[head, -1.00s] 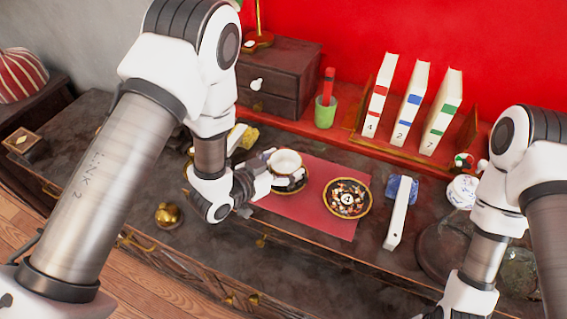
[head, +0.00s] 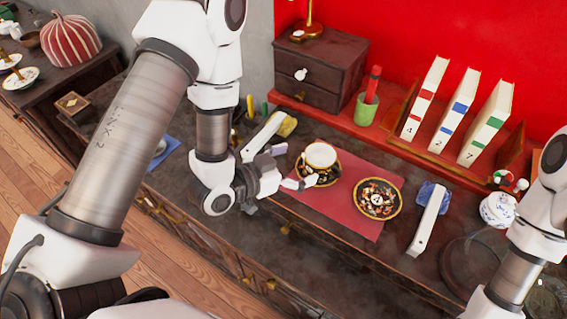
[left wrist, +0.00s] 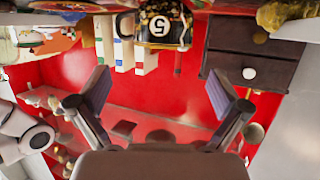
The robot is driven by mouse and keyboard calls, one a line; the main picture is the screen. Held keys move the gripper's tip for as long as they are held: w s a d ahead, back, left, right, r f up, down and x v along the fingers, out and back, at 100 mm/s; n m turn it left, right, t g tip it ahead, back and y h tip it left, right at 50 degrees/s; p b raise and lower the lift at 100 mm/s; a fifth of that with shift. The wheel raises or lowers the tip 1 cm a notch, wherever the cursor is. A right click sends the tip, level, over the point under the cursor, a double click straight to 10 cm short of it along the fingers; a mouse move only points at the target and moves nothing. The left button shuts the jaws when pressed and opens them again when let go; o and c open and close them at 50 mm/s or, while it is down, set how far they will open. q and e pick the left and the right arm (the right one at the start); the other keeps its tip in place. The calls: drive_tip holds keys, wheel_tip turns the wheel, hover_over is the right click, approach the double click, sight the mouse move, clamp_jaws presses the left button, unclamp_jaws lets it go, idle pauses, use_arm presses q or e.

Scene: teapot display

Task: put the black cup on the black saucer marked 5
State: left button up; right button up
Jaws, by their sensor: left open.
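The black cup (head: 320,156) stands upright on a gold-rimmed black saucer (head: 322,178) on the red mat, its pale inside facing up. In the left wrist view, which is upside down, the black cup (left wrist: 163,28) shows a white badge with a 5. The cup hides the middle of its saucer, so I cannot read a mark there. A second black saucer (head: 378,199) lies empty to the right; its badge is too small to read surely. My left gripper (head: 298,150) is open and empty, just left of the cup; its spread fingers show in the left wrist view (left wrist: 160,93).
A white-handled blue object (head: 428,220) lies right of the mat (head: 345,222). Behind stand a green cup with a red stick (head: 366,108), a dark drawer box (head: 322,70) and three books (head: 455,112). A blue-white pot (head: 498,209) stands near my right arm.

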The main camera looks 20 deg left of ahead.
wheel_tip(320, 180, up, 3)
drive_tip(key=p, duration=0.3)
drive_tip(key=shift+a+r, duration=0.1)
use_arm(q)
drive_tip(key=p+v, duration=0.1)
drive_tip(key=v, duration=0.4)
use_arm(e)
drive_tip(key=shift+r, duration=0.45)
drive_tip(key=shift+f, duration=0.1)
use_arm(q)
drive_tip(key=s+a+f+n+g+y, duration=0.1)
drive_tip(key=s+f+g+y, duration=0.15)
drive_tip(key=f, duration=0.35)
drive_tip(key=s+a+f+n+g+y, duration=0.1)
drive_tip(key=s+a+f+g, duration=0.15)
drive_tip(key=f, duration=0.25)
drive_tip(key=s+a+f+n+g+y, duration=0.2)
drive_tip(key=s+f+g, duration=0.1)
drive_tip(key=s, duration=0.3)
drive_tip(key=s+a+f+n+g+y, duration=0.2)
drive_tip(key=s+f+g, duration=0.2)
drive_tip(key=s, duration=0.3)
drive_tip(key=shift+s+a+f+n, duration=0.2)
drive_tip(key=shift+a+f+n, duration=0.05)
drive_tip(key=shift+a+n, duration=0.05)
